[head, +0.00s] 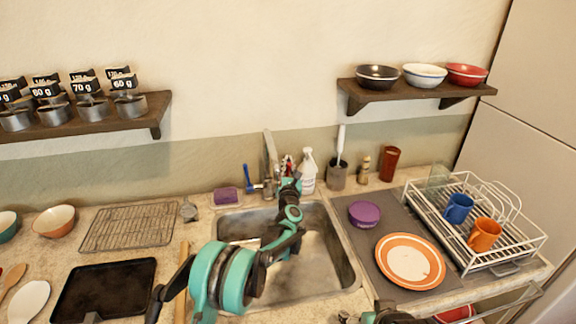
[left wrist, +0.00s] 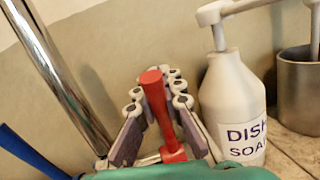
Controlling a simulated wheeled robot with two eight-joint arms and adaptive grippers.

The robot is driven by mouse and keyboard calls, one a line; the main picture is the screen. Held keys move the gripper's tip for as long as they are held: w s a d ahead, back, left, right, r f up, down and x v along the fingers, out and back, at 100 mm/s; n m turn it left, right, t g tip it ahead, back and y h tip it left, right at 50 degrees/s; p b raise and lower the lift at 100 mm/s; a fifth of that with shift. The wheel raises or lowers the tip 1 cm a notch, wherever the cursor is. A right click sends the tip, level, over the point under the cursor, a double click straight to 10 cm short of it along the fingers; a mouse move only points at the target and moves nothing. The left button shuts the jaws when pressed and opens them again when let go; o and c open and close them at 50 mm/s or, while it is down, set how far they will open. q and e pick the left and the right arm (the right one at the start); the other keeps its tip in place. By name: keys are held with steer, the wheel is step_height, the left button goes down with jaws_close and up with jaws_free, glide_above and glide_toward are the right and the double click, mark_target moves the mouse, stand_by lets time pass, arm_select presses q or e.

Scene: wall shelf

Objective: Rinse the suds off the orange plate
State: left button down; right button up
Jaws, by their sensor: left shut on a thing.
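The orange plate (head: 410,261), with a pale ring and centre, lies flat on a grey mat (head: 372,240) right of the sink (head: 335,262). I cannot make out suds on it. My left gripper (head: 287,180) reaches over the sink to the tap (head: 270,153). In the left wrist view its fingers (left wrist: 155,105) are shut around a red tap handle (left wrist: 158,100). The blue tap handle (head: 248,178) stands left of the spout, which shows as a chrome pipe (left wrist: 58,70). Part of my right arm shows at the bottom edge; its fingers are unclear.
A white soap bottle (head: 308,170) stands close right of my left gripper. A purple sponge (head: 226,196) lies left of the tap. A purple bowl (head: 364,213) sits behind the plate. A white dish rack (head: 505,235) with mugs stands at right. My left arm hides part of the sink.

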arm_select(q)
steer(key=shift+s, duration=0.15)
steer(key=c, duration=1.7)
jaws_free()
steer(key=s+f, duration=0.2)
steer(key=s, duration=0.9)
steer(key=shift+s+f, duration=0.2)
steer(key=shift+s, duration=0.2)
steer(key=shift+c, duration=0.3)
